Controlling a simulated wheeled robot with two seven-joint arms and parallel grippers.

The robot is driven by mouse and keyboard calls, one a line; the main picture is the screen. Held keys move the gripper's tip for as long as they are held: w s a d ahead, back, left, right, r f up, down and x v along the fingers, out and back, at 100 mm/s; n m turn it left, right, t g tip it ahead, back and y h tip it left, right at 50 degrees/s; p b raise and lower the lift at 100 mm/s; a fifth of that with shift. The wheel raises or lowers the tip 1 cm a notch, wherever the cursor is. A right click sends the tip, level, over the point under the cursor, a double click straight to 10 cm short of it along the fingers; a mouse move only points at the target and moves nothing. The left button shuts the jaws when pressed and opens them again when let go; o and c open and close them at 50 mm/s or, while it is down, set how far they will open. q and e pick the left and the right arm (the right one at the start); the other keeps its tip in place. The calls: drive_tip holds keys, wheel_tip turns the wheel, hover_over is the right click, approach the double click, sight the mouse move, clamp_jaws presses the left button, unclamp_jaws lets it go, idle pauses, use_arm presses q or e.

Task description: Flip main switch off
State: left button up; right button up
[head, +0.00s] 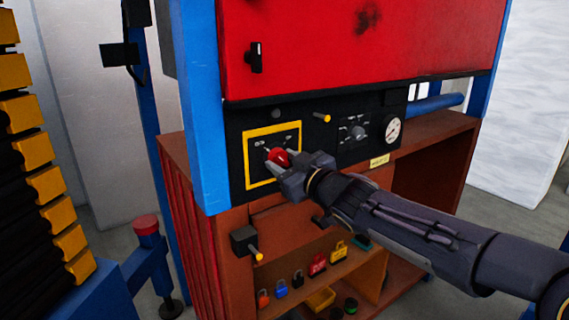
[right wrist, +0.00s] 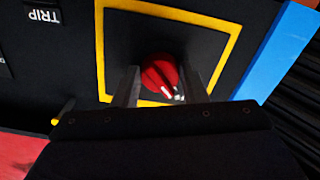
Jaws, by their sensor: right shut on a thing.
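The main switch is a red rotary knob (head: 278,157) inside a yellow square frame (head: 247,165) on the black control panel (head: 235,135). In the right wrist view the red knob (right wrist: 160,75) sits between the two fingers, with a white mark on its lower right part. My right gripper (head: 283,160) is at the panel, shut on the red knob, one finger on each side. In the right wrist view my right gripper (right wrist: 168,82) covers the lower part of the scene. Small labels by the knob are too small to read. My left gripper is not in view.
To the right on the panel are a black selector (head: 352,132) and a round gauge (head: 392,129). A red cabinet door (head: 330,50) is above. Padlocks, including a red one (head: 317,263), stand on the shelf below. A blue post (head: 200,100) is left of the panel.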

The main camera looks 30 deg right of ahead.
drive_tip(key=o, duration=1)
drive_tip(key=shift+c, duration=0.2)
drive_tip(key=s+p, duration=0.1)
drive_tip(key=s, duration=0.6)
drive_tip(key=shift+s+d+p, duration=0.3)
drive_tip(key=shift+s+p, duration=0.1)
